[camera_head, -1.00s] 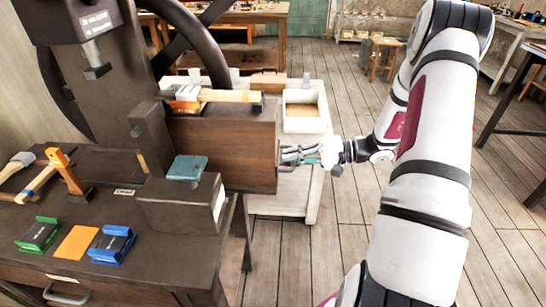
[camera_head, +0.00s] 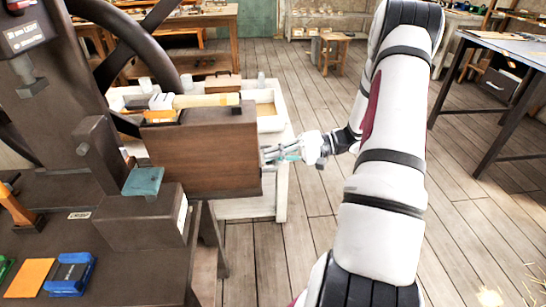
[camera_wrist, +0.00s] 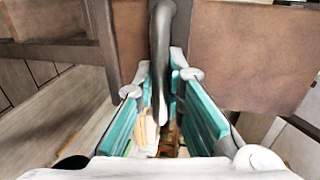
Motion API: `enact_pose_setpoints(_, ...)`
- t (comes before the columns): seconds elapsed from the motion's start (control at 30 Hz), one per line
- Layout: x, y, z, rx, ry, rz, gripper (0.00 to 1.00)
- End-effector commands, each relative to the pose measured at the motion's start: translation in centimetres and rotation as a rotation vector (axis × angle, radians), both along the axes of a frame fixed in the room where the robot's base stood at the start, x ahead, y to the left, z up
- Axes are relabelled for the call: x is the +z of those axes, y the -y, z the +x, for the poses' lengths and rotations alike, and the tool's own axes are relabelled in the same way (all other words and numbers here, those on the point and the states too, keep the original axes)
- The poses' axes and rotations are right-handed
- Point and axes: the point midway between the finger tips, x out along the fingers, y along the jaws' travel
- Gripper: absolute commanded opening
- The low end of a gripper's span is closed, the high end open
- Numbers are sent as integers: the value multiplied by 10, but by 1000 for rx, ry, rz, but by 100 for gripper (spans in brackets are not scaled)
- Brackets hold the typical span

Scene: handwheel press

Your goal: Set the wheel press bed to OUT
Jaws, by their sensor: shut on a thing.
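The dark press (camera_head: 60,90) with its large handwheel (camera_head: 165,25) stands at the left in the head view. A brown box-like part, apparently the bed (camera_head: 205,160), juts to the right from it. My gripper (camera_head: 270,153) is at the box's right end. In the wrist view, my gripper's teal fingers (camera_wrist: 160,90) are shut around a dark grey bar handle (camera_wrist: 160,45) in front of the brown face (camera_wrist: 245,50). In the head view the handle is mostly hidden by the fingers.
A white bench with a tray (camera_head: 268,124) is behind. Blue (camera_head: 70,273) and orange (camera_head: 30,278) items lie at lower left.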

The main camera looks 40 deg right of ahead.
Motion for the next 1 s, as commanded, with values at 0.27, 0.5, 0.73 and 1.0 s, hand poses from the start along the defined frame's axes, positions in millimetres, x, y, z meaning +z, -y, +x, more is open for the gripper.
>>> enact_pose_setpoints(0.27,-1,4,-3,-7,-5,-6,31)
enact_pose_setpoints(0.5,0,6,-4,-7,-3,-5,31)
enact_pose_setpoints(0.73,6,32,-22,-11,-1,-8,31)
enact_pose_setpoints(1.0,17,75,-54,-10,-4,-7,31)
